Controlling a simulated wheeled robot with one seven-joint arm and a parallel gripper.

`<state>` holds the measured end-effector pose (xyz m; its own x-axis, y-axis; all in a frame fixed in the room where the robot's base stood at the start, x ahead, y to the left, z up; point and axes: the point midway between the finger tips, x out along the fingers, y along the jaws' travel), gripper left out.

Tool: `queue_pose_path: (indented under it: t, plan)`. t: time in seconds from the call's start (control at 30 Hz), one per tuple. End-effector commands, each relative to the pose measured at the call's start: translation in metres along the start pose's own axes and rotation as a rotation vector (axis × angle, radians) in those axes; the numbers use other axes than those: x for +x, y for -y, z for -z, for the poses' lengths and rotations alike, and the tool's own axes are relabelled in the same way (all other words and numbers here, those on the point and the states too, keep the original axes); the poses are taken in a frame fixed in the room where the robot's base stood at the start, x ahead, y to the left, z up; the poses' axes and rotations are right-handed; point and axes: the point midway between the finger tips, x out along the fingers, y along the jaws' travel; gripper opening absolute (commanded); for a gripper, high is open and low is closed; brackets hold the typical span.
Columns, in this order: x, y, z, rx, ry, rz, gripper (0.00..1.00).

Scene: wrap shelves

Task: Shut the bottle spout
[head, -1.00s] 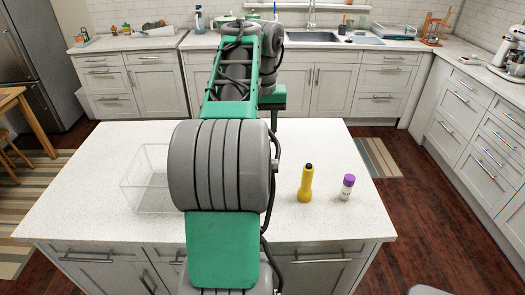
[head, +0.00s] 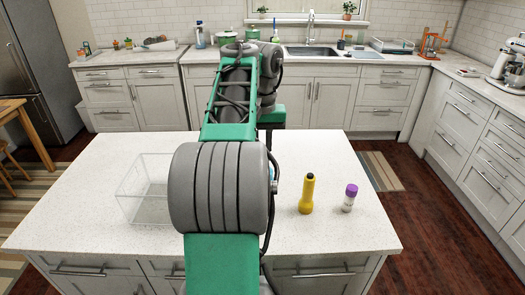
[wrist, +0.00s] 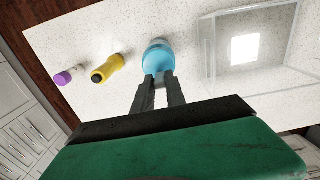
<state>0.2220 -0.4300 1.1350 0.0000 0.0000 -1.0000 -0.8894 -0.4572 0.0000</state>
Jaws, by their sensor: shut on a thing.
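A light-blue rounded bottle (wrist: 157,55) shows at the top centre of the wrist view, over the white speckled worktop. My gripper (wrist: 158,82) has its two dark fingers closed in on the near end of this bottle. I cannot make out the spout or whether it is open.
On the island (head: 330,165), a yellow torch-like object (head: 307,195) and a purple-capped jar (head: 349,199) stand to the right of my arm. A clear open box (head: 140,190) stands to the left. The worktop's far right is bare.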

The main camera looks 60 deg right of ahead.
Motion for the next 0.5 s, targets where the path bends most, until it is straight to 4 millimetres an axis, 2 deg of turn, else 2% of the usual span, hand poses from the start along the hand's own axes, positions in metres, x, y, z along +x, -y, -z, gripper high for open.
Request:
queue_pose_path:
  t: [0.5]
  plan:
    - [0.0036, 0.0, -0.0008, 0.0, -0.014, 0.0, 0.0]
